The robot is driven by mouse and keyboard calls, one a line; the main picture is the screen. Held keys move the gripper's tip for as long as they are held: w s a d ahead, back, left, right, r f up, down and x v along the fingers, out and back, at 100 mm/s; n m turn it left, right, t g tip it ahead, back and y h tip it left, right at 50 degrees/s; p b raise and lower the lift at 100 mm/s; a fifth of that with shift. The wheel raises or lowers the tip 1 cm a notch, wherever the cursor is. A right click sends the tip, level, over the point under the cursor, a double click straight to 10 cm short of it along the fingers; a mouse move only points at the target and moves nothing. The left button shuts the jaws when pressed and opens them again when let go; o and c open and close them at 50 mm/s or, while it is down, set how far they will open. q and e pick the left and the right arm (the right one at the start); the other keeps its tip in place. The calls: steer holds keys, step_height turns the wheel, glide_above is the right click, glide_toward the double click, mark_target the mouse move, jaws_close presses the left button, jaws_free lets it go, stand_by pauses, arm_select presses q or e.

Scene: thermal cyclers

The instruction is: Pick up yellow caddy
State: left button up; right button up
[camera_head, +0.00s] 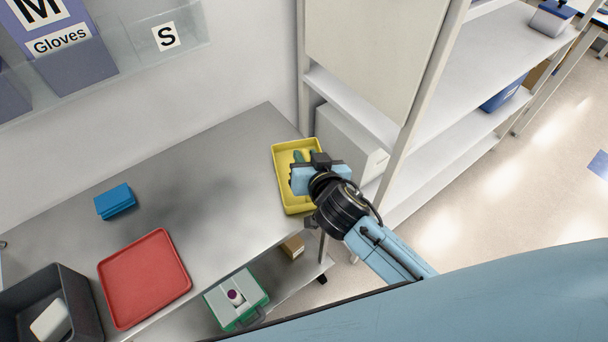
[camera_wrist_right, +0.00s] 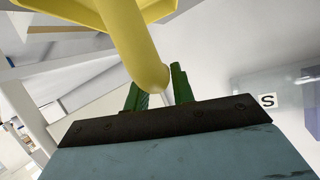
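The yellow caddy (camera_head: 282,180) is a shallow tray at the right end of the metal table in the head view. My right gripper (camera_head: 303,156) is over the caddy, its green fingers above or inside it. In the right wrist view, the green fingers (camera_wrist_right: 158,90) stand apart. A rounded yellow part of the caddy (camera_wrist_right: 132,35) reaches down between them and covers part of the left one. I cannot tell whether the fingers press on it. My arm and gripper hide the caddy's right side. My left gripper is not in view.
A red tray (camera_head: 145,278), a blue block (camera_head: 115,201) and a dark grey bin (camera_head: 75,295) are on the left of the metal table (camera_head: 220,185). A green-and-grey case (camera_head: 236,298) is on the shelf below. White shelving (camera_head: 405,125) stands close on the right.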

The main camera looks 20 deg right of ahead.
jaws_close()
steer(key=shift+r, duration=0.1)
